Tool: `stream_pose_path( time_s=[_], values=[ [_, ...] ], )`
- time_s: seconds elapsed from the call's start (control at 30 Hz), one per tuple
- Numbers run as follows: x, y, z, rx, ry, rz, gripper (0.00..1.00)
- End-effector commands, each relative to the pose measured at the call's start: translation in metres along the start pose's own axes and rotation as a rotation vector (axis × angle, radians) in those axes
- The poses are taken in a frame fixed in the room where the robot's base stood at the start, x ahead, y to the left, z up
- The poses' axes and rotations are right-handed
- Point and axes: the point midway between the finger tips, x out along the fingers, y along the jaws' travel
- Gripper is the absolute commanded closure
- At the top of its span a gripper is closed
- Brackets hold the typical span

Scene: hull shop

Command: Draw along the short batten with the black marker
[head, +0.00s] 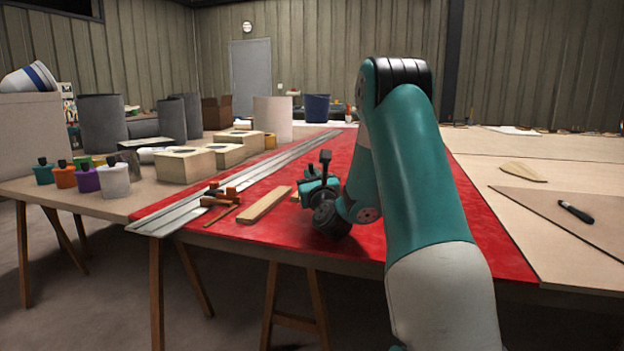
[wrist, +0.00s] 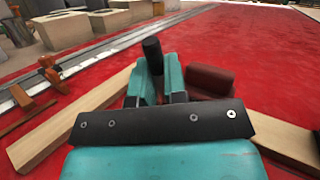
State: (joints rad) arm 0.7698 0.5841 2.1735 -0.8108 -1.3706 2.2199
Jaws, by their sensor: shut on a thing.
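My gripper (head: 318,186) is shut on the black marker (wrist: 153,56), which stands up between the teal fingers, slightly tilted. The marker's dark top also shows in the head view (head: 325,158). Its lower end is hidden by the gripper. A pale wooden batten (head: 265,204) lies flat on the red surface left of my gripper; it also shows in the wrist view (wrist: 65,122). Another pale wooden piece (wrist: 285,143) shows at the right in the wrist view, partly hidden by my gripper. I cannot tell which is the short batten.
A dark red cylinder (wrist: 210,79) lies just beyond the gripper. Orange-brown clamps (head: 218,196) sit by a long metal rail (head: 190,210) at the left. Pots (head: 88,180) and blocks (head: 185,164) stand farther left. A black-handled tool (head: 575,211) lies at the right.

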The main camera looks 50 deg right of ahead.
Motion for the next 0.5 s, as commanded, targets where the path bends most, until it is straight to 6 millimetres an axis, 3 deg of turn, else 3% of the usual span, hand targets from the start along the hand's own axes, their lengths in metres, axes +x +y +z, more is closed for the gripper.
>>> stream_pose_path(
  time_s=[0.5],
  values=[
    [-0.008,-0.012,-0.001,0.000,0.002,-0.001,1.00]
  ],
)
